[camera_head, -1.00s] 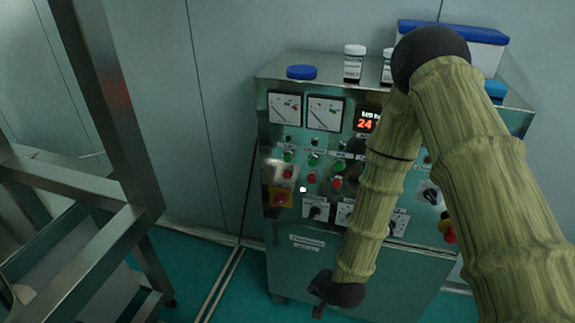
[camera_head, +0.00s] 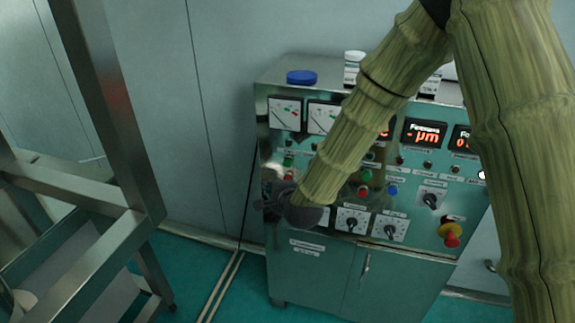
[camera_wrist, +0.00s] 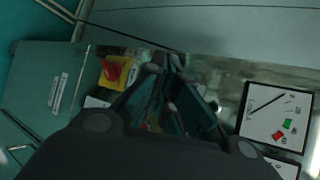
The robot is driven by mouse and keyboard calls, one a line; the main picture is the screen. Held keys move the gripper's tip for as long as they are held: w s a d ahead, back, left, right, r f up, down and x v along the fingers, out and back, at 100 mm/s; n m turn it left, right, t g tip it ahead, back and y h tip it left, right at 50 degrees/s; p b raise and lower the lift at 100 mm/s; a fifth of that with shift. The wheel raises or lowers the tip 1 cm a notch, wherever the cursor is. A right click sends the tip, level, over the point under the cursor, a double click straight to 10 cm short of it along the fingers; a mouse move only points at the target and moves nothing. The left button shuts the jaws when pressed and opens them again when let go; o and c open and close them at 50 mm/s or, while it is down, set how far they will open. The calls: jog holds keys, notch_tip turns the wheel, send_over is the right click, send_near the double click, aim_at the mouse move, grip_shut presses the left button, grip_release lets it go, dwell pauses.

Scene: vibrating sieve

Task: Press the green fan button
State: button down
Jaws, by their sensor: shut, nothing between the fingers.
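The control panel (camera_head: 420,205) fills the front of a metal cabinet, with several small buttons under its meters. A green button (camera_head: 288,160) shows near the panel's left edge, just above my gripper (camera_head: 268,197). Its label is too small to read, so I cannot tell whether it is the fan button. My forearm hides other buttons to its right. My gripper is shut and empty, in front of the panel's lower left. In the wrist view its dark fingers (camera_wrist: 172,68) point at the panel between a red-and-yellow switch (camera_wrist: 114,70) and a meter (camera_wrist: 277,115). Contact cannot be told.
A blue lid (camera_head: 301,77) and white-capped jars (camera_head: 354,62) stand on the cabinet. A metal frame (camera_head: 105,110) stands at the left.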

jog(key=w+d, duration=0.2)
jog(key=w, duration=0.6)
jog(key=shift+w+d, duration=0.15)
jog(key=shift+d, duration=0.25)
jog(key=shift+w+d, duration=0.1)
jog(key=shift+w, duration=0.15)
dwell(1.5)
jog(key=shift+w, duration=0.2)
jog(key=shift+w+d+b, duration=0.2)
jog(key=shift+w+b, duration=0.15)
jog(key=shift+w, duration=0.15)
dwell(1.2)
jog(key=shift+s, duration=0.15)
jog(key=shift+s+a, duration=0.25)
jog(key=shift+s, duration=0.5)
jog(key=shift+s, duration=0.1)
jog(key=shift+s+a, duration=0.25)
jog(key=shift+s, duration=0.5)
jog(key=shift+s+a, duration=0.3)
jog(key=shift+s, duration=0.5)
jog(key=shift+s+a, duration=0.25)
jog(key=shift+s, duration=0.5)
